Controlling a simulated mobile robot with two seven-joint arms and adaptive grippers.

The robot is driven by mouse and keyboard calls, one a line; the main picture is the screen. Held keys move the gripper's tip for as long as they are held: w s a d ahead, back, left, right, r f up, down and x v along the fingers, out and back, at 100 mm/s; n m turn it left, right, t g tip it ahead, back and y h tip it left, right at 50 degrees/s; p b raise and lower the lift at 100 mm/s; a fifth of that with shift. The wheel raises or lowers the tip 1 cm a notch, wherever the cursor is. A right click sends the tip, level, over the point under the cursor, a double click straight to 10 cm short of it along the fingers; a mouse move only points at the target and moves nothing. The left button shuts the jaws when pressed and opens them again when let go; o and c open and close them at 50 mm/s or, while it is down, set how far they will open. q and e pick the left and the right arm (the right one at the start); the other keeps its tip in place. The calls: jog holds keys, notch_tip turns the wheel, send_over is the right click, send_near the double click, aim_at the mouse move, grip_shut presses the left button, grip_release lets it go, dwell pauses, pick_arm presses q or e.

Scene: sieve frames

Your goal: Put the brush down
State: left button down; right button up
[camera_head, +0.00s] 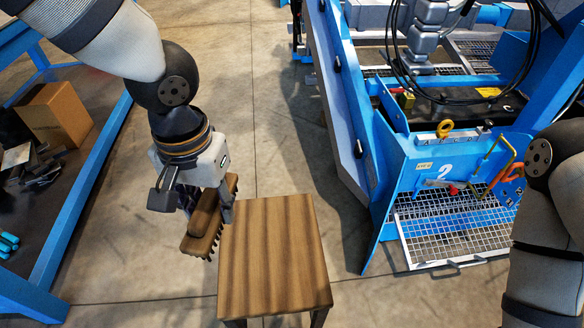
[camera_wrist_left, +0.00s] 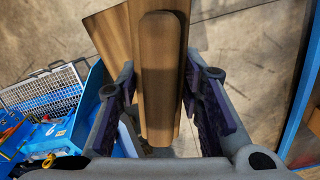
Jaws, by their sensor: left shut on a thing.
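The brush (camera_head: 205,222) is brown and wooden, with dark bristles on its underside. My left gripper (camera_head: 207,196) is shut on it, and the brush hangs at the left edge of the wooden stool (camera_head: 272,255). In the left wrist view the brush (camera_wrist_left: 160,75) runs between the two fingers of my left gripper (camera_wrist_left: 160,95). Part of the stool top (camera_wrist_left: 108,35) shows behind it. I cannot tell whether the brush touches the stool. My right arm shows at the right edge, but its gripper is out of view.
A blue bench (camera_head: 75,215) with a cardboard box (camera_head: 55,113) and loose tools stands at the left. A blue machine frame (camera_head: 385,165) with a metal grid (camera_head: 450,232) stands at the right. The stool top is bare. Concrete floor is clear around the stool.

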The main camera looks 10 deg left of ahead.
pick_arm(q)
jog(key=d+f+m+b, duration=0.2)
jog(key=d+f+b, duration=0.1)
jog(key=f, duration=0.6)
jog(key=m+b, duration=0.4)
jog(key=b, duration=0.2)
send_over(271, 246)
notch_tip(271, 246, down, 18)
jog(key=shift+f+b, duration=0.4)
jog(key=shift+f, duration=1.25)
jog(key=c, duration=1.1)
grip_release()
pick_arm(e)
jog(key=s+f+g, duration=0.3)
jog(key=s+f, duration=0.6)
jog(key=f, duration=0.2)
jog(key=shift+s+d, duration=0.1)
